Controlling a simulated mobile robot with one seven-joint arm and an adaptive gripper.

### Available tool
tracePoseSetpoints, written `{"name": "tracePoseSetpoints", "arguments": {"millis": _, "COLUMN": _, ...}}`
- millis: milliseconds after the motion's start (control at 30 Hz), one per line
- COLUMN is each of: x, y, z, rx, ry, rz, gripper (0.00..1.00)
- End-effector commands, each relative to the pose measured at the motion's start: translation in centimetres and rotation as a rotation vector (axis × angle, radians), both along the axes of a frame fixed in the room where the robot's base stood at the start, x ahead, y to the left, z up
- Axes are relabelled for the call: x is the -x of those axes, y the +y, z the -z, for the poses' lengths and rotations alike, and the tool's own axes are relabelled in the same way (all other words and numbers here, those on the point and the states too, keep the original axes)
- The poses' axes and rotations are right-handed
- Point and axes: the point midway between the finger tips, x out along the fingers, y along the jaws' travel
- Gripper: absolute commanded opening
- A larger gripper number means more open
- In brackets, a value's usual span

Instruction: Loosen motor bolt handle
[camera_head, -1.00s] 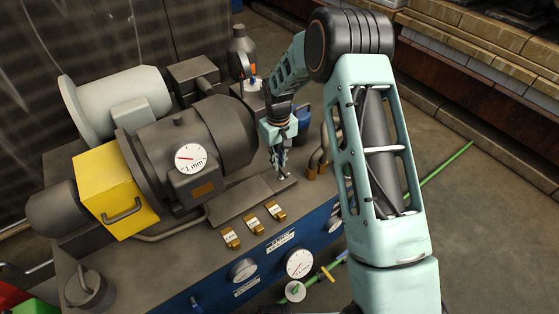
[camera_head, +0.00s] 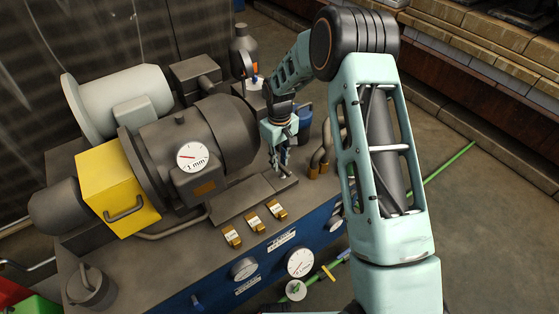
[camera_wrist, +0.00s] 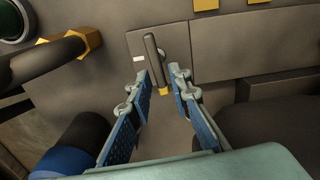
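The motor bolt handle (camera_wrist: 152,55) is a slim grey bar on a dark flat plate (camera_wrist: 133,42), with a small brass-coloured piece (camera_wrist: 163,91) at its near end. My gripper (camera_wrist: 163,78) is open in the wrist view, its two blue-padded fingers on either side of the handle's near end. A gap shows between the fingers, and I cannot tell whether either one touches the handle. In the head view my gripper (camera_head: 280,163) points down over the plate beside the dark motor (camera_head: 195,145). The handle is small and partly hidden by the fingers there.
A yellow box (camera_head: 117,187) stands left of the motor. Brass blocks (camera_head: 255,222) line the bench's front edge, above gauges (camera_head: 300,262). A brass-ended pipe (camera_wrist: 60,52) lies left of the handle in the wrist view. Open floor (camera_head: 480,215) lies to the right.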

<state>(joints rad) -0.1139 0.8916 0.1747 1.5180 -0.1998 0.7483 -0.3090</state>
Motion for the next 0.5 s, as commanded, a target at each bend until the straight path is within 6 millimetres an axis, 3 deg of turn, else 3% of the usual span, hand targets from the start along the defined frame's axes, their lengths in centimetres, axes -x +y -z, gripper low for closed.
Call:
{"name": "tracePoseSetpoints", "arguments": {"millis": 333, "x": 0.0, "y": 0.0, "z": -0.1, "rx": 0.000, "ry": 0.000, "rz": 0.001, "gripper": 0.26}}
{"name": "tracePoseSetpoints", "arguments": {"millis": 500, "x": -0.1, "y": 0.0, "z": -2.0, "rx": 0.000, "ry": -0.003, "rz": 0.000, "gripper": 0.26}}
